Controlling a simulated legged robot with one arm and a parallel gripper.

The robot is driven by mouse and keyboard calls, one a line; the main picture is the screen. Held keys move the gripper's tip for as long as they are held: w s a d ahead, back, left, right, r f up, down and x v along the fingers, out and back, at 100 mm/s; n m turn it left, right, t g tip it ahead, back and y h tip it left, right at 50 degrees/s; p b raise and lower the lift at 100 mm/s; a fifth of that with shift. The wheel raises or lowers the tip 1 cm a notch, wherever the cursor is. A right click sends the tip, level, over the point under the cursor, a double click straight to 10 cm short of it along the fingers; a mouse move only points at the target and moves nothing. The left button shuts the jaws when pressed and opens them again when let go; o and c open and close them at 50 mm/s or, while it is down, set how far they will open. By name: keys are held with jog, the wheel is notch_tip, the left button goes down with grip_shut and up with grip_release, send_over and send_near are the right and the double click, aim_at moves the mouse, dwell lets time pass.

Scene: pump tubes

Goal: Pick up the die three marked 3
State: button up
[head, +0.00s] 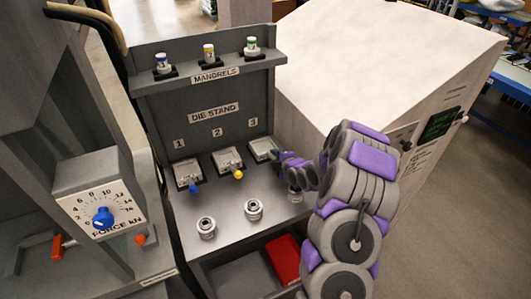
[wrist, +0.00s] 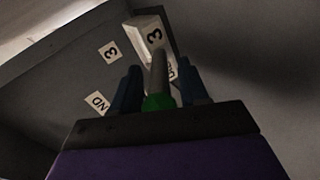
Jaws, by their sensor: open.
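The die three is a pale block (head: 262,149) in the rightmost place of the die stand, under the sign 3. In the wrist view the block (wrist: 150,33) shows a black 3, and a grey rod with a green end (wrist: 157,90) points from it toward me. My gripper (head: 284,160) is at this die from the right. In the wrist view the two dark fingers of my gripper (wrist: 158,80) stand open on either side of the rod. I cannot tell whether they touch it. In the head view my gripper hides the green end.
Die one (head: 187,175) with a blue knob and die two (head: 228,160) with a yellow knob sit left of it. Metal rings (head: 254,210) stand in front. A shelf (head: 217,72) with mandrels is above. A red bin (head: 286,259) lies below. A white cabinet (head: 375,60) stands right.

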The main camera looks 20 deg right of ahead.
jog(key=shift+w+f, duration=0.2)
jog(key=shift+w, duration=0.2)
jog(key=shift+a, duration=0.1)
jog(key=shift+c, duration=0.4)
grip_shut()
